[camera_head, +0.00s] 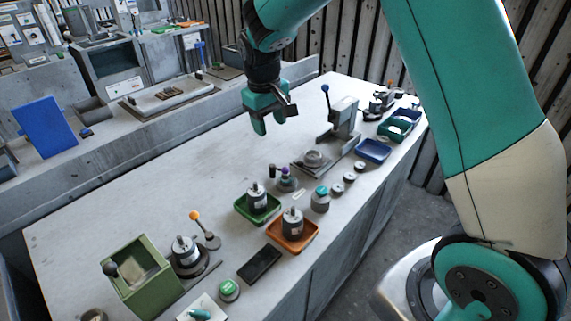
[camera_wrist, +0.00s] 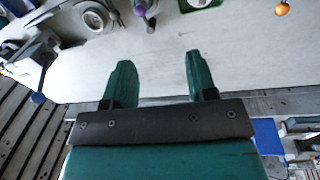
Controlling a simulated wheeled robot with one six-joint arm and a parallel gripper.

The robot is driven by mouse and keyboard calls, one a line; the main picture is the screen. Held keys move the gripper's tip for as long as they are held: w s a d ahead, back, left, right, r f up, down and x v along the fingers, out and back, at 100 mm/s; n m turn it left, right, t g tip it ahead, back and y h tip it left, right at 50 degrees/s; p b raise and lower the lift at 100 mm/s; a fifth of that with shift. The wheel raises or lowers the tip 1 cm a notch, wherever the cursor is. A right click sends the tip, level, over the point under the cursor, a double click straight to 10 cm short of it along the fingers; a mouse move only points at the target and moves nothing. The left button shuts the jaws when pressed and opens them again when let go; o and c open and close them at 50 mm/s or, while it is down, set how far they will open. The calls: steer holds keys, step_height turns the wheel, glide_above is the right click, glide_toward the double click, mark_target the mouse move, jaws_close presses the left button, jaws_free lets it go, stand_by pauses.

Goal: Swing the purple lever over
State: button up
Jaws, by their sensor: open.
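The purple lever (camera_head: 285,173) shows as a small purple knob on a grey base, near the middle of the bench in the head view. In the wrist view its purple knob (camera_wrist: 140,10) is at the top edge, beyond my fingertips; its base is partly cut off. My gripper (camera_head: 272,120) hangs above the bench, behind and slightly left of the lever, clear of it. In the wrist view my gripper (camera_wrist: 158,62) has its two teal fingers spread apart with nothing between them.
A press with a blue-knobbed lever (camera_head: 325,89) stands right of my gripper. A green tray (camera_head: 240,212) and an orange tray (camera_head: 308,240), each holding a grey part, sit in front of the purple lever. An orange-knobbed lever (camera_head: 195,216) stands further left. The bench's back left is clear.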

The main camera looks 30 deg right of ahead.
mark_target(285, 168)
steer(key=shift+m+h, duration=0.4)
steer(key=shift+h, duration=0.1)
steer(key=w+d+f+p, duration=0.1)
steer(key=d+f+p, duration=0.1)
steer(key=f, duration=0.4)
steer(key=w+d+f+p, duration=0.1)
steer(key=d+f+p, duration=0.1)
steer(key=f, duration=0.5)
steer(key=w+d+f+p, duration=0.2)
steer(key=f, duration=0.5)
steer(key=shift+d+f, duration=0.1)
steer(key=shift+d, duration=0.05)
steer(key=shift+c, duration=0.2)
steer(key=c, duration=0.8)
